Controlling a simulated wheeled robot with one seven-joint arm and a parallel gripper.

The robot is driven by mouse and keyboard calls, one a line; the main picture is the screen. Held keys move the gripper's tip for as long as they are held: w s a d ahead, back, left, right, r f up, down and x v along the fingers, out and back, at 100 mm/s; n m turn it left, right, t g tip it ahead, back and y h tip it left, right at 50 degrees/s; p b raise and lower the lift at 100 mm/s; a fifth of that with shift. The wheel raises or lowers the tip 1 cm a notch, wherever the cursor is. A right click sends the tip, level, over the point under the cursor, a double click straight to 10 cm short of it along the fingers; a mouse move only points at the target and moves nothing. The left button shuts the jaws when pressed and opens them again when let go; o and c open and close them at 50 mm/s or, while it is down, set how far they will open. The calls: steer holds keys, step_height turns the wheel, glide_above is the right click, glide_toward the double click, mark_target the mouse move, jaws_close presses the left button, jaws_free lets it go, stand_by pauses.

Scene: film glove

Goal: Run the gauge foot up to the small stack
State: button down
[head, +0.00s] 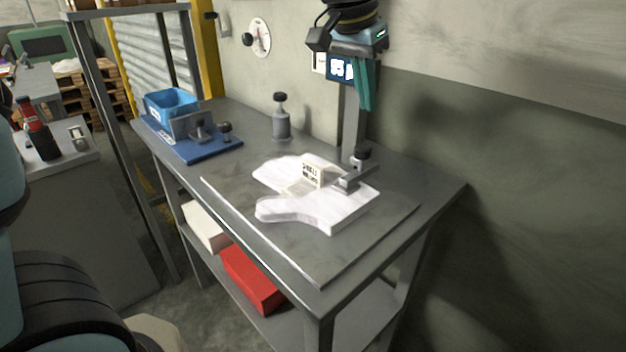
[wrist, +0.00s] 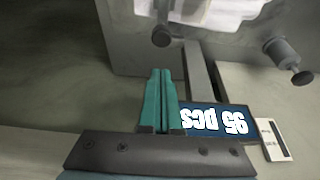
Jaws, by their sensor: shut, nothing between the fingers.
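The small stack (head: 325,212) is a low, white, glove-shaped pile on the grey bench, with a small lettered card (head: 313,173) standing on it. The gauge foot (head: 352,181) is a grey metal piece with a black knob (head: 361,153), by a grey upright post (head: 353,125). The foot overlaps the right rear edge of the stack; I cannot tell if it touches. My gripper (head: 366,104) is shut and empty, high above the bench by the post. In the wrist view its teal fingers (wrist: 160,74) are together beside a display (wrist: 215,120) reading "95 pcs".
A blue base (head: 190,146) with a blue bin (head: 170,103) and grey fixture stands at the back left. A grey knobbed post (head: 281,120) stands at the back. The front of the bench (head: 300,262) is clear. A red box (head: 251,279) lies on the lower shelf.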

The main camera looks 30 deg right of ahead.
step_height(320, 180, up, 7)
steer(key=p, duration=0.5)
steer(key=shift+r, duration=0.1)
stand_by(0.5)
